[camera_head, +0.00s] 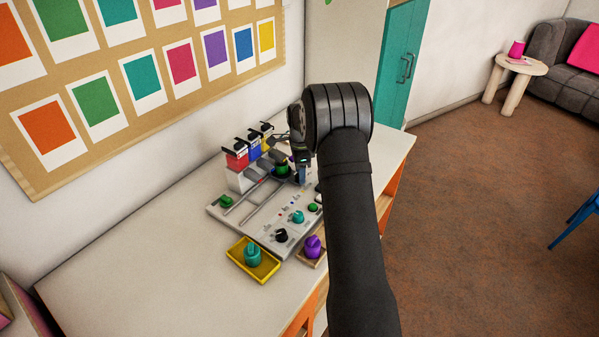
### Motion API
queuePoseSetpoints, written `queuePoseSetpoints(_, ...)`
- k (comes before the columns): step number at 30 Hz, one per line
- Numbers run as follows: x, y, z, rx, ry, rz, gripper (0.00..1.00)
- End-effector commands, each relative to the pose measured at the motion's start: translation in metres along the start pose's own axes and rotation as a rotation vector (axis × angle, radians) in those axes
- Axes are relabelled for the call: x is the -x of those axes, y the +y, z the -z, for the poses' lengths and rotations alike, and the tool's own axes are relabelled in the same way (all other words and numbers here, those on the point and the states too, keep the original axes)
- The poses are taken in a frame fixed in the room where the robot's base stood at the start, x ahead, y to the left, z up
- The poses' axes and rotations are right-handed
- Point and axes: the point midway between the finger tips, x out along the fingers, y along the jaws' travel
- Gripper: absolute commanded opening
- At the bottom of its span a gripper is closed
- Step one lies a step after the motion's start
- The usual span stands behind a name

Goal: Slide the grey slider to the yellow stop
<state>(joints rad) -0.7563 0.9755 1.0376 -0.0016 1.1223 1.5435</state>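A pale grey board (262,232) lies on the white table, with two long slots running across it. Small dark grey pieces (265,164) sit near the far ends of the slots. I cannot tell which piece is the grey slider. A green knob (226,201) sits at the near end of the left slot, and another green piece (282,170) is near the far end of the right one. A small yellow part (267,140) shows behind the blue block; I cannot tell whether it is the stop. My gripper (301,173) points down over the board's far right part. Its fingers are too small to read.
Red (237,160) and blue (254,148) blocks stand at the board's back left. Teal (298,216) and black (281,235) knobs sit at its front. A yellow tray (241,264) holds a teal knob (252,256). The table's left part is clear.

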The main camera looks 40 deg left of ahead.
Motion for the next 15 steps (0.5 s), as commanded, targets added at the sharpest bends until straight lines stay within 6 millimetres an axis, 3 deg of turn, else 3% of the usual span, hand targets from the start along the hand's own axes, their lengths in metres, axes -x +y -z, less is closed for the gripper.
queuePoseSetpoints(8, 0.003, 0.001, -0.001, 0.001, -0.001, -0.003, 0.45)
queuePoseSetpoints(15, 0.044, 0.000, -0.001, 0.001, -0.001, 0.001, 0.45)
